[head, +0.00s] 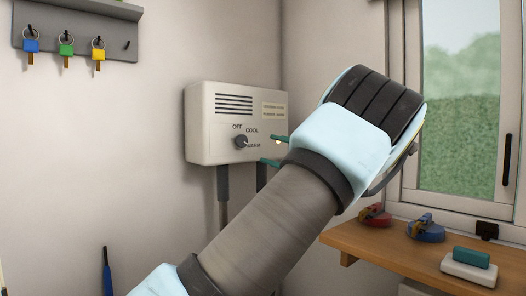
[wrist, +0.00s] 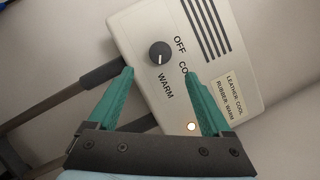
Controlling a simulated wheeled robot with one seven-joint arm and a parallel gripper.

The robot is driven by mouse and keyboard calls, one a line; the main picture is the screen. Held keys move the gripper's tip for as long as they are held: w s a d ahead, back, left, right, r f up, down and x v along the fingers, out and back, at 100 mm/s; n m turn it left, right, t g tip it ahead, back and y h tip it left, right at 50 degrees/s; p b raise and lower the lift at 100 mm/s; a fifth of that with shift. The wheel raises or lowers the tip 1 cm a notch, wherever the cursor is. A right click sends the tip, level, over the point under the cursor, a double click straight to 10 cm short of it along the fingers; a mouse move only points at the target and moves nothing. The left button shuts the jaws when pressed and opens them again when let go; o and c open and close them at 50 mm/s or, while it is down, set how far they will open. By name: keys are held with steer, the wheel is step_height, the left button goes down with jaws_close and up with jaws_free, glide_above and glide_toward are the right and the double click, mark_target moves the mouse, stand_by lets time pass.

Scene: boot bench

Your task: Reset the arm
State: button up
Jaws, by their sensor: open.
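The white control box (head: 213,140) is on the wall left of my arm in the head view. Its dark knob (head: 241,141) has OFF, COOL and WARM labels around it. In the wrist view, the knob (wrist: 159,53) shows a light mark that seems to face WARM, and a small lamp (wrist: 191,127) on the box glows. My gripper (wrist: 158,72) is open and empty, its teal fingertips apart in front of the box, just short of the knob in that picture. In the head view, my gripper (head: 275,150) shows only its fingertips, right of the knob; my wrist hides the rest.
A key rack (head: 75,32) with several coloured keys hangs at upper left. A wooden bench (head: 365,240) at right holds a red item (head: 374,216), a blue item (head: 426,231) and a white-and-teal block (head: 469,269). Dark pipes (head: 223,190) run below the box. A window (head: 460,110) is at right.

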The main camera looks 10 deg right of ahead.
steer(key=shift+s+d, duration=0.15)
steer(key=shift+s, duration=0.05)
steer(key=w+a+f+n+g+h+p, duration=0.1)
steer(key=w+a+f+g, duration=0.15)
steer(key=a+f, duration=0.35)
steer(key=w+a+f+g+h, duration=0.1)
steer(key=a+f+g, duration=0.2)
steer(key=a, duration=0.5)
steer(key=s+a+f+n+g+h+p, duration=0.1)
steer(key=s+a+f+n+g+h, duration=0.15)
steer(key=a+f, duration=0.3)
steer(key=s+a+f+n+g+h+p, duration=0.1)
steer(key=s+a+f+g, duration=0.25)
steer(key=a+f, duration=0.2)
steer(key=s+a+f+n+h+p, duration=0.1)
steer(key=s+n+h, duration=0.3)
steer(key=s, duration=0.5)
steer(key=s+a+f+n+g+h+p, duration=0.1)
steer(key=s+n+h, duration=0.4)
steer(key=s, duration=0.5)
steer(key=a+f+p, duration=0.1)
steer(key=a, duration=0.1)
steer(key=shift+s+a+f, duration=0.2)
steer(key=shift+s+a, duration=0.1)
